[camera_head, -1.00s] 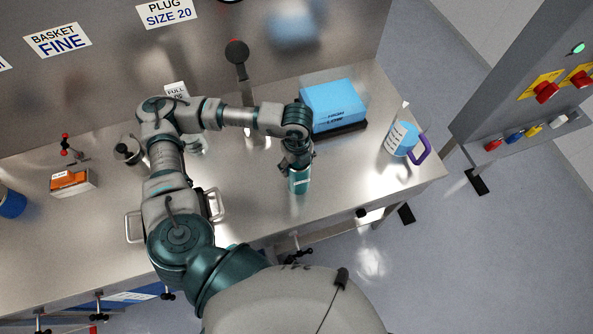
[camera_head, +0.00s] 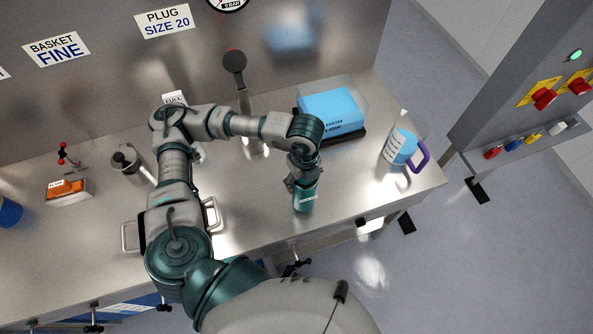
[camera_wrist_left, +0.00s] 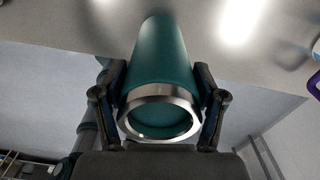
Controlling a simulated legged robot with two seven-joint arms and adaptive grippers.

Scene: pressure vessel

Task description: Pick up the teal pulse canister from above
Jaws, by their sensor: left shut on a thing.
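The teal pulse canister (camera_head: 305,198) is upright near the front of the metal bench, right of the middle in the head view. My left gripper (camera_head: 303,180) points down from above and is shut on its upper part. In the left wrist view the canister (camera_wrist_left: 163,55) runs away from the camera, with its shiny metal rim nearest. The dark fingers of my left gripper (camera_wrist_left: 163,105) press on both sides of it. Whether its base is clear of the bench is hard to tell. My right gripper is out of view.
A blue box (camera_head: 330,110) in a clear case stands behind the canister. A jug (camera_head: 398,149) with a purple handle stands at the bench's right end. A tall lever (camera_head: 236,65) rises at the back. The bench (camera_head: 350,185) right of the canister is bare.

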